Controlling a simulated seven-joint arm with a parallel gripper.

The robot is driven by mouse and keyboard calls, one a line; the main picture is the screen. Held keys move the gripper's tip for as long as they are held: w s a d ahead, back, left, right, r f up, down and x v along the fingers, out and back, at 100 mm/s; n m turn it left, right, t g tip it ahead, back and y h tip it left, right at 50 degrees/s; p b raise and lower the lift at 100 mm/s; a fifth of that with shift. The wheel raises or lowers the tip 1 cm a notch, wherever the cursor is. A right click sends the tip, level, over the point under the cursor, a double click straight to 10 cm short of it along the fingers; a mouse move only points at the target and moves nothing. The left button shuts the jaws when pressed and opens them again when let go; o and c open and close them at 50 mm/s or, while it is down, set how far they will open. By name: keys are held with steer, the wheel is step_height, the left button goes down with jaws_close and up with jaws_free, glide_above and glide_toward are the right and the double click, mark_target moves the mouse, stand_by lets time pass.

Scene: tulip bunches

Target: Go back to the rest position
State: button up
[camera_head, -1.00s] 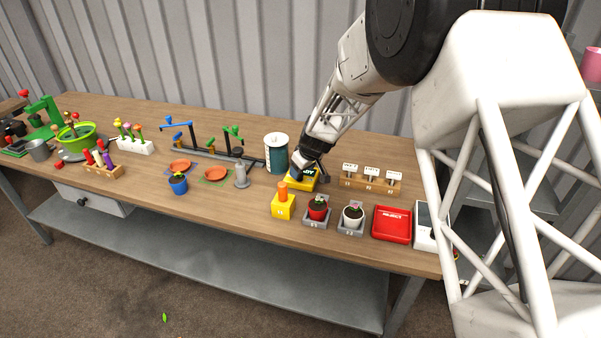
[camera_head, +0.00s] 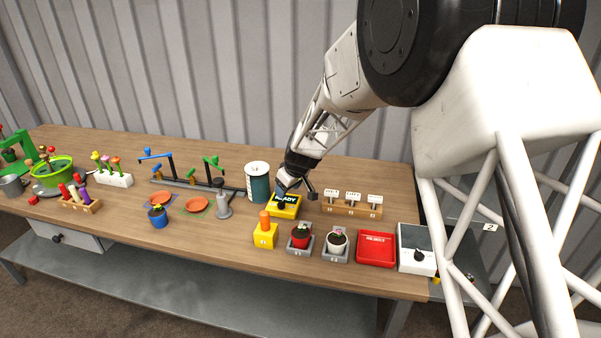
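My gripper (camera_head: 293,188) hangs over the back middle of the workbench (camera_head: 130,204), just above the yellow box marked READY (camera_head: 285,206). One dark finger reaches out to the right and the other points down at the box. I cannot tell if the gripper touches the box. The fingers look spread apart, and nothing shows between them.
A dark green and white canister (camera_head: 257,184) stands just left of my gripper. Right of it is a wooden rack with white tags (camera_head: 352,204). In front are a yellow block (camera_head: 265,236), two potted plants (camera_head: 301,236) and a red tray (camera_head: 376,249).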

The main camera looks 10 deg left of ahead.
steer(key=s+d+r+m, duration=0.2)
steer(key=s+d+r, duration=0.4)
steer(key=d, duration=0.2)
steer(key=s+d+r+m+h, duration=0.1)
steer(key=s+d+r+m, duration=0.1)
steer(key=s+d+r, duration=0.5)
steer(key=s+d+r+m, duration=0.1)
steer(key=s+d+r, duration=0.35)
steer(key=d, duration=0.55)
steer(key=s+d+r+m+h, duration=0.1)
steer(key=s+d+m, duration=0.1)
steer(key=s+d, duration=0.3)
steer(key=s+d+m+h, duration=0.1)
steer(key=s+d, duration=0.5)
steer(key=s, duration=0.7)
steer(key=s+d+r+m, duration=0.1)
steer(key=s+d+m, duration=0.3)
steer(key=s, duration=0.6)
steer(key=shift+d+r+h, duration=0.35)
steer(key=shift+d+h, duration=0.05)
steer(key=shift+d, duration=0.55)
